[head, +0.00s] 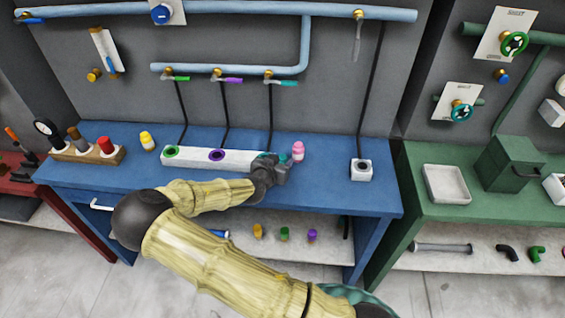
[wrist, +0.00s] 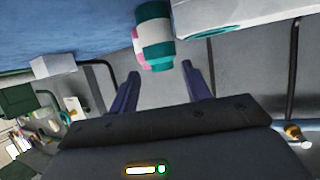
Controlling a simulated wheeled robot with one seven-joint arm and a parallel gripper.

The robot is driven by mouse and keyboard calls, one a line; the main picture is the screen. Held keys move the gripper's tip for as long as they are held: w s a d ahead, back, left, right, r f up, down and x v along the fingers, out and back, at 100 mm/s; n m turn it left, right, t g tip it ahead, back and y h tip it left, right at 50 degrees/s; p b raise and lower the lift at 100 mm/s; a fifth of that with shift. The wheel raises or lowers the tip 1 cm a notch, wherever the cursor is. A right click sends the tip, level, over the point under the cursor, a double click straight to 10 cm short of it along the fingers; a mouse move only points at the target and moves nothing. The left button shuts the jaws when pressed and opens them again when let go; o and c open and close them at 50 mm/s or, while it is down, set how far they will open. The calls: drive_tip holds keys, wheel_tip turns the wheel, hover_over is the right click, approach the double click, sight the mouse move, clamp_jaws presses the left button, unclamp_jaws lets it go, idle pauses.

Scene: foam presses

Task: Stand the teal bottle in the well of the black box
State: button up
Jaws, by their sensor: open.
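The teal bottle (wrist: 154,42), with a white band, shows in the wrist view at the top, between and just beyond the fingertips of my gripper (wrist: 160,72). The gripper is open, with a finger on either side of the bottle. In the head view my gripper (head: 272,170) is at the right end of the long white block and mostly hides the bottle. The black box is a small white block with a black-ringed well (head: 361,171), standing to the right on the blue bench. It appears as a pale block (wrist: 53,66) at left in the wrist view.
The long white block (head: 195,161) has green and purple ringed wells; its teal-ringed end shows in the wrist view. A pink bottle (head: 298,150) stands close beside my gripper. A yellow bottle (head: 147,141) is at left. Bench top between the pink bottle and the black box is clear.

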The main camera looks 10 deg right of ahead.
sight(281, 158)
drive_tip(key=shift+w+f, duration=0.1)
drive_tip(key=shift+w, duration=0.05)
drive_tip(key=shift+p+x, duration=1)
drive_tip(key=shift+x, duration=1.7)
drive_tip(key=shift+a+f, duration=0.1)
drive_tip(key=shift+f, duration=0.05)
drive_tip(key=c, duration=0.9)
drive_tip(key=shift+o, duration=0.2)
wheel_tip(281, 158, up, 10)
drive_tip(key=shift+r+b, duration=0.1)
drive_tip(key=shift+b, duration=0.95)
